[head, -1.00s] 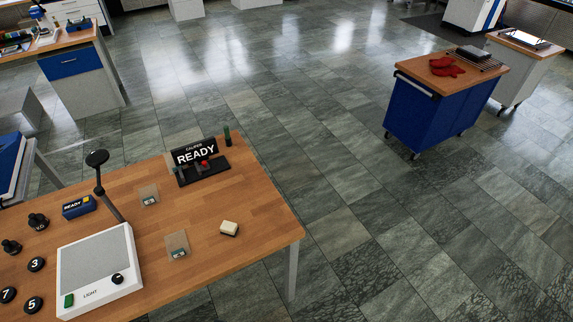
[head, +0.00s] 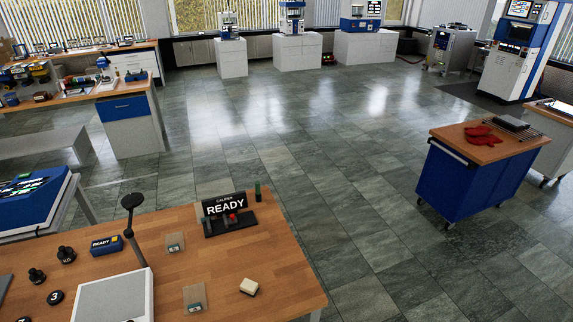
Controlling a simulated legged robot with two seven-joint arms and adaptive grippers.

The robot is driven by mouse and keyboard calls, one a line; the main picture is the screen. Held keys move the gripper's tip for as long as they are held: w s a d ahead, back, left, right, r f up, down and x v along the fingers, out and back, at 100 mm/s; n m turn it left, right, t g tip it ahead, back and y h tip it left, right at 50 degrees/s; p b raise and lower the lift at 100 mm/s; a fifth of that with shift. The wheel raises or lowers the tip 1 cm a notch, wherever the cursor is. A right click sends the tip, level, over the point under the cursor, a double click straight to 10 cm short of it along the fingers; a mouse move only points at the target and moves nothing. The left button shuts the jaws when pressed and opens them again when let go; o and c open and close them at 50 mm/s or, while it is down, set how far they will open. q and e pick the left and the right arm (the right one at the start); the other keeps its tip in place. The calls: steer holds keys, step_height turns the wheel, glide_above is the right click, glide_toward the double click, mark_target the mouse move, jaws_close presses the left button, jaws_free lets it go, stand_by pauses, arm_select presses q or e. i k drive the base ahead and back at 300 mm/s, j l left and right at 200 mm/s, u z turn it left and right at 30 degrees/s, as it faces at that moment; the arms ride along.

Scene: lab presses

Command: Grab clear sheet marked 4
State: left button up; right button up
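Two small clear sheets with dark labels lie on the wooden table at the lower left. One clear sheet (head: 171,246) lies in front of the caliper stand; the other clear sheet (head: 191,304) lies nearer the front, beside the light box. Their labels are too small to read, so I cannot tell whether either is marked 4. Neither of my grippers is in view.
On the wooden table (head: 262,270) stand a light box (head: 108,300), a black post, a caliper stand marked READY (head: 227,206), a pale block (head: 249,287) and black round weights. A blue cart (head: 462,185) stands at right. The floor between is clear.

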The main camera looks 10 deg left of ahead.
mark_target(195, 296)
steer(key=u, duration=1.35)
steer(key=z, duration=0.95)
steer(key=k+j+z, duration=0.15)
steer(key=j+z, duration=0.2)
steer(key=k+j+z, duration=0.3)
steer(key=j, duration=0.25)
steer(key=k+j+z, duration=0.2)
steer(key=j+z, duration=0.15)
steer(key=k+j, duration=0.2)
steer(key=i, duration=0.45)
